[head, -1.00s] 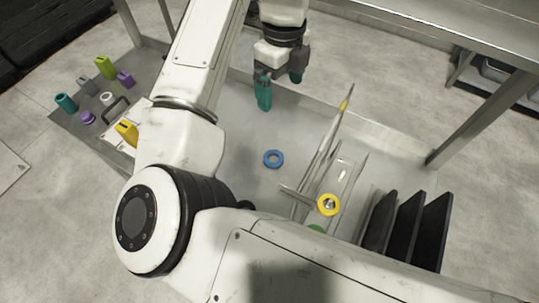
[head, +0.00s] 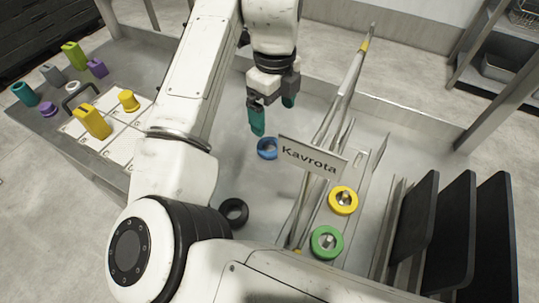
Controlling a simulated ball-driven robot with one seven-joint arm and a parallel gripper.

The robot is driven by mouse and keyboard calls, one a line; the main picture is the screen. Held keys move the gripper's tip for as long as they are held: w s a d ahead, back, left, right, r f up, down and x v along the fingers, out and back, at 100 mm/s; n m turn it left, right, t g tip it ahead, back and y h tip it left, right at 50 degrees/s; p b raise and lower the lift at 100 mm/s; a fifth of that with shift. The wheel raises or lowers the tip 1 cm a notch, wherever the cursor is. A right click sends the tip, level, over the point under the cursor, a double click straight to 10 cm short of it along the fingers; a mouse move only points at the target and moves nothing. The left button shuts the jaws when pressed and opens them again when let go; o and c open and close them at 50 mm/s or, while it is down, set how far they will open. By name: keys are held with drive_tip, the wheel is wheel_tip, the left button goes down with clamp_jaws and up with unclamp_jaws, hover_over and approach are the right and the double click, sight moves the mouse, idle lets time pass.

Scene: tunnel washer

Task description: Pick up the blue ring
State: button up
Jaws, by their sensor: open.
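The left fingertip appears close above the ring's far edge in the picture; I cannot tell the exact height gap. Part of the ring's upper side is close to the finger.
The Kavrota sign (head: 310,157) and upright rods stand just right of the ring. A yellow ring (head: 343,200) and a green ring (head: 327,242) sit on pegs; a black ring (head: 233,212) lies nearer. Black panels (head: 429,222) stand at right.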

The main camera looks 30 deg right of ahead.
hover_over(269, 150)
drive_tip(key=f, duration=0.5)
drive_tip(key=shift+s+d+f, duration=0.1)
drive_tip(key=shift+s+d, duration=0.2)
drive_tip(key=shift+w+a+f, duration=0.15)
drive_tip(key=shift+f, duration=1.25)
drive_tip(key=shift+w+a+f, duration=0.1)
drive_tip(key=shift+f, duration=1.25)
drive_tip(key=c, duration=1.1)
drive_tip(key=shift+r, duration=0.1)
wheel_tip(269, 150, up, 10)
drive_tip(key=shift+f, duration=0.1)
